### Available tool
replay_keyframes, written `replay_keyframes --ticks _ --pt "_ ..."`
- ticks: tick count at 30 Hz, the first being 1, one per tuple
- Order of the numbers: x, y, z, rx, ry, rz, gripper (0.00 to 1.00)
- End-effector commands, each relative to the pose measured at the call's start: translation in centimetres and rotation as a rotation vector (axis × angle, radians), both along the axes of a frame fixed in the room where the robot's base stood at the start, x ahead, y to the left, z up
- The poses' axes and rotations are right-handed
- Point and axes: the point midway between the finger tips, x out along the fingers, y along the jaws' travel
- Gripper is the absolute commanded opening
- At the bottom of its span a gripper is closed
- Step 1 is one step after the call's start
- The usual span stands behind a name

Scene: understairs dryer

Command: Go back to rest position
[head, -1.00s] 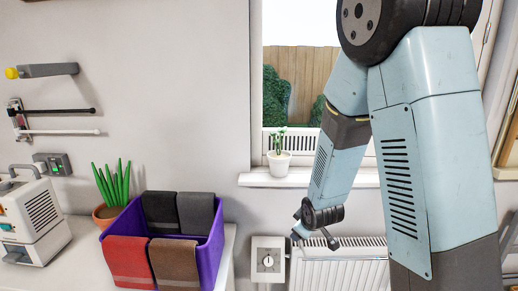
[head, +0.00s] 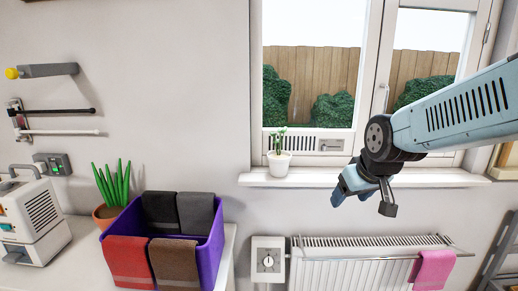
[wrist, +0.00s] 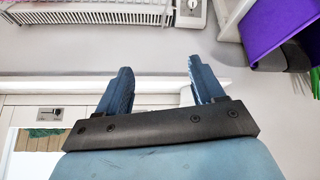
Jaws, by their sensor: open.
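My gripper (head: 367,188) is in front of the window at the right of the head view, just below the sill's height in the picture and above the radiator. In the wrist view my gripper (wrist: 160,88) shows two blue fingers spread apart with nothing between them. It is open and empty. My arm reaches in from the right edge of the head view.
A purple bin (head: 211,255) with several folded cloths stands on the counter at left, beside a potted plant (head: 112,190). A small white pot (head: 279,164) stands on the sill (head: 320,178). Below is a radiator (head: 350,265) with a pink cloth (head: 433,270).

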Motion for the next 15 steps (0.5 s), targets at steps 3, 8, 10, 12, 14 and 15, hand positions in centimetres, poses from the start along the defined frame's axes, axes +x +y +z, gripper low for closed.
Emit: replay_keyframes --ticks 3,8,10,12,14,15 --pt "-2.7 -0.8 2.1 0.019 0.007 -0.057 0.68" --pt "-6.5 -1.5 4.2 0.037 0.028 -0.134 0.68" --pt "-8.0 -1.6 4.9 0.042 0.034 -0.165 0.68" --pt "-9.3 -1.7 5.4 0.045 0.043 -0.189 0.68" --pt "-10.2 -1.8 5.7 0.047 0.047 -0.207 0.68" --pt "-10.6 -1.8 5.8 0.048 0.050 -0.215 0.68"
